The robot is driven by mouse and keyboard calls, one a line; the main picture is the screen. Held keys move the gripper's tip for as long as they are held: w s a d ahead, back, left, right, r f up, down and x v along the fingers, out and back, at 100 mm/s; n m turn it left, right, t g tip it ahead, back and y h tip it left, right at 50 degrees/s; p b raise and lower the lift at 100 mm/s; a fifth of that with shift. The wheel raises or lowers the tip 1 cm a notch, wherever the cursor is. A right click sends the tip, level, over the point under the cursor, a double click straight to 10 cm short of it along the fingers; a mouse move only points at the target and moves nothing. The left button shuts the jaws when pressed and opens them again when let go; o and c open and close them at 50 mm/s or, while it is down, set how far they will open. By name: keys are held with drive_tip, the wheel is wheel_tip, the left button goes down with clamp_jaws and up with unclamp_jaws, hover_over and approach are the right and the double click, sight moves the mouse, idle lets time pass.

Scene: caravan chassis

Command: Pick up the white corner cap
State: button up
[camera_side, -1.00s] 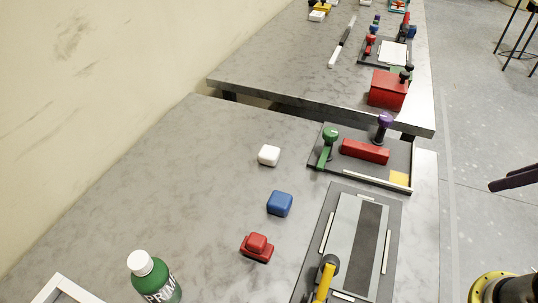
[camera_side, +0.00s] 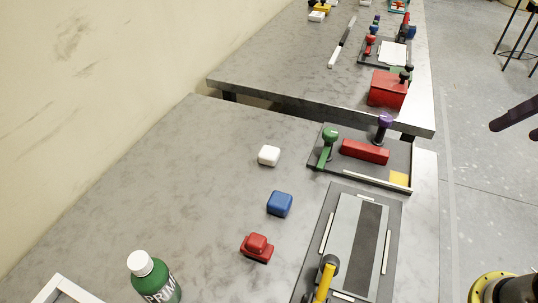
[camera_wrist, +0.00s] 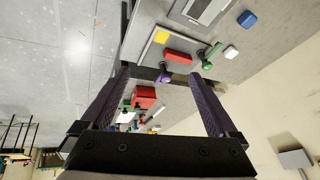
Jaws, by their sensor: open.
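The white corner cap (camera_side: 269,155) sits alone on the grey table in the side view, behind the blue cap (camera_side: 279,203) and the red cap (camera_side: 257,248). In the wrist view the white cap (camera_wrist: 231,51) lies at the upper right, outside the span of the fingers. My gripper (camera_wrist: 158,76) is open and empty, with its two purple fingers wide apart. It is far from the cap; only part of a finger shows at the right edge of the side view.
A dark fixture plate with a green-knobbed clamp (camera_side: 328,148), a purple-knobbed clamp (camera_side: 384,128) and a red bar (camera_side: 365,151) stands right of the cap. A green bottle (camera_side: 154,277) stands at the front. The table left of the cap is clear.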

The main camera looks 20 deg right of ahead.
drive_tip(key=w+a+r+m+g, duration=0.1)
drive_tip(key=w+a+r+m, duration=0.15)
drive_tip(key=w+r, duration=0.45)
drive_tip(key=w+a+r+m, duration=0.2)
drive_tip(key=w+a+r, duration=0.1)
drive_tip(key=w, duration=0.7)
drive_tip(key=g, duration=0.4)
hover_over(269, 151)
wheel_tip(269, 151, down, 24)
drive_tip(key=shift+n, duration=0.35)
drive_tip(key=f, duration=0.7)
drive_tip(key=shift+s+d+f, duration=0.1)
drive_tip(key=shift+d+f, duration=0.1)
drive_tip(key=shift+a+f, duration=0.2)
drive_tip(key=shift+f, duration=2.5)
